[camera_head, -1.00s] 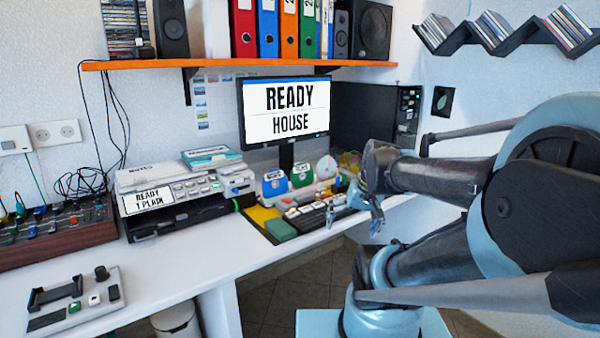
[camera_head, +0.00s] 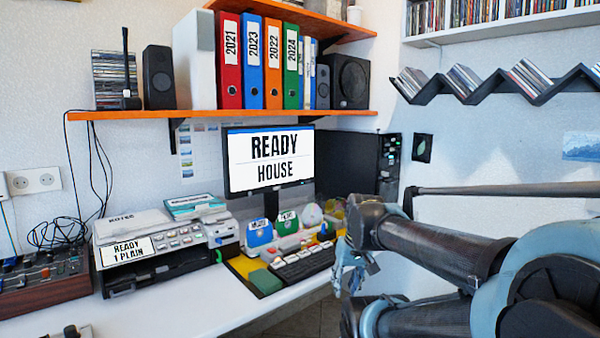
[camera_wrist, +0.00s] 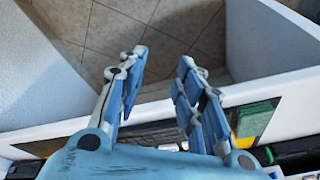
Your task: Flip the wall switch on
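A small dark square plate (camera_head: 422,147) with a pale leaf-like shape is on the wall, right of the black computer tower. It may be the wall switch, but it is too small to tell whether it is one, or whether it is on or off. My gripper (camera_head: 357,268) is below and left of this plate, near the desk's right end, and touches nothing that I can see. In the wrist view my gripper (camera_wrist: 162,60) has its two fingers apart with nothing between them, above the desk edge and floor. The plate is not in the wrist view.
A white wall socket (camera_head: 33,180) is at the far left. The desk holds a printer (camera_head: 155,250), a monitor (camera_head: 268,160), a keyboard (camera_head: 303,262) and the black tower (camera_head: 390,150). An orange shelf (camera_head: 230,114) and a zigzag disc shelf (camera_head: 480,95) jut from the walls.

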